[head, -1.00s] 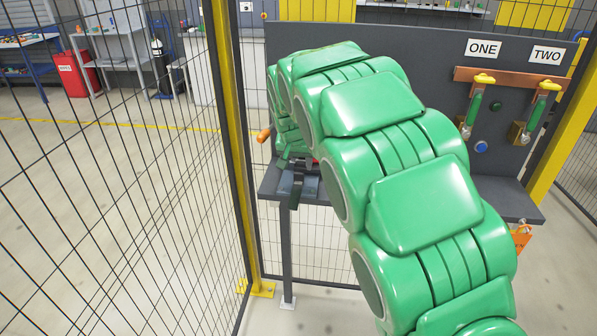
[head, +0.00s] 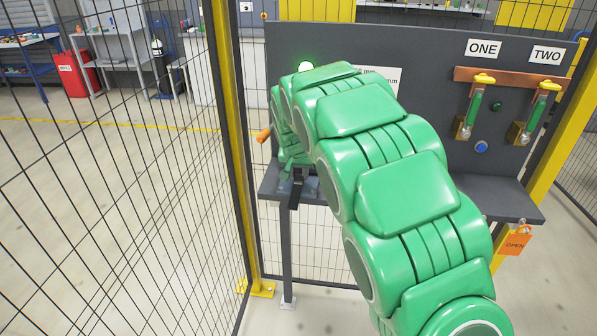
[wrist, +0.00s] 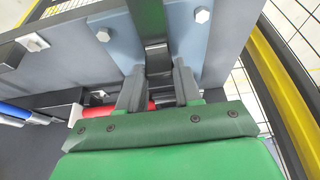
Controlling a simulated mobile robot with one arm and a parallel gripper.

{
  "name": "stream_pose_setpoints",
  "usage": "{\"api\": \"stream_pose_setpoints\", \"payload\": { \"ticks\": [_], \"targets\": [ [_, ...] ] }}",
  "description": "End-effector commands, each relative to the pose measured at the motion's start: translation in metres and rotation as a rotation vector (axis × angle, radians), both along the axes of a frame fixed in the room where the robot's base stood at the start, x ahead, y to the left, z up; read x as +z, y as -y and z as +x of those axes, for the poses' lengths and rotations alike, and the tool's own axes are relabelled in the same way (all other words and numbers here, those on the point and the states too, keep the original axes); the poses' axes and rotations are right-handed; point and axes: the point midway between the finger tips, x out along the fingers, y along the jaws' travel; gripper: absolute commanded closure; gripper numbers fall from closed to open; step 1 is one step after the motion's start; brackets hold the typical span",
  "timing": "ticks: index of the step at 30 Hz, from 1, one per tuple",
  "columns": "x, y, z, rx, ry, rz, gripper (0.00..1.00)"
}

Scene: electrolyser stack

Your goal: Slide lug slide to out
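In the wrist view, the two dark grey fingers of my gripper (wrist: 158,82) stand on either side of a dark upright bar (wrist: 152,28). Whether they press on it is not clear. I take the bar for part of the lug slide, but no label confirms this. In the head view, my gripper is mostly hidden behind my green arm, above the left end of the grey shelf (head: 510,207). A dark block (head: 295,196) shows there at the shelf's front edge.
A red cylinder (wrist: 115,110) lies beside the left finger. A lit green lamp (head: 306,66) is on the dark panel (head: 430,60). Levers under ONE (head: 482,48) and TWO (head: 547,54) are at right. An orange OPEN tag (head: 514,243) hangs below. Mesh fence (head: 130,200) stands left.

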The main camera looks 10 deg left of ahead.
Motion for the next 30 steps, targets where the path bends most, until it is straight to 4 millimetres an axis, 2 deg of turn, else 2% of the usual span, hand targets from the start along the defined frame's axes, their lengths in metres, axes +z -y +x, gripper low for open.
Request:
{"api": "stream_pose_setpoints", "payload": {
  "ticks": [1,3,4,14,20,30],
  "targets": [
    [0.000,0.000,0.000,0.000,0.000,0.000,0.88],
    [0.000,0.000,0.000,0.000,0.000,0.000,0.99],
    [0.000,0.000,0.000,0.000,0.000,0.000,1.00],
    [0.001,-0.001,-0.004,0.001,0.001,0.000,1.00],
    [0.001,-0.002,-0.023,0.004,0.000,0.001,1.00],
    [0.001,-0.002,-0.067,0.004,-0.002,0.001,1.00]
  ]
}}
